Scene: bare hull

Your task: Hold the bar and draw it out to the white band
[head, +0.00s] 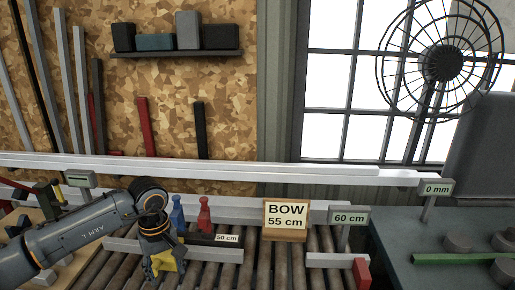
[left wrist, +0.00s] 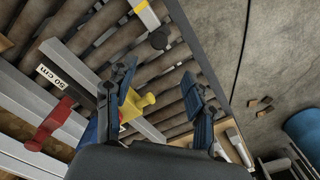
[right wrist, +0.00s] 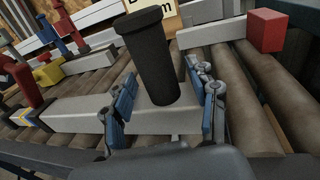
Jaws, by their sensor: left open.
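Light grey bars lie across the rollers; the front bar (head: 215,254) also shows in the right wrist view (right wrist: 85,117). My left gripper (head: 160,262) points down at a yellow knob (head: 170,263). In the left wrist view its open fingers (left wrist: 160,95) stand apart, with the yellow knob (left wrist: 137,106) between them, nearer the left finger. My right gripper (right wrist: 165,105) is outside the head view. Its fingers are apart, either side of a black post (right wrist: 152,60); contact is unclear. I cannot pick out a white band.
A blue knob (head: 178,216) and a red knob (head: 204,216) stand behind the yellow one. A sign reading BOW 55 cm (head: 286,216) and a 60 cm plate (head: 348,217) stand right of them. A red block (head: 361,272) is at front right. A dark bench (head: 400,268) lies beyond.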

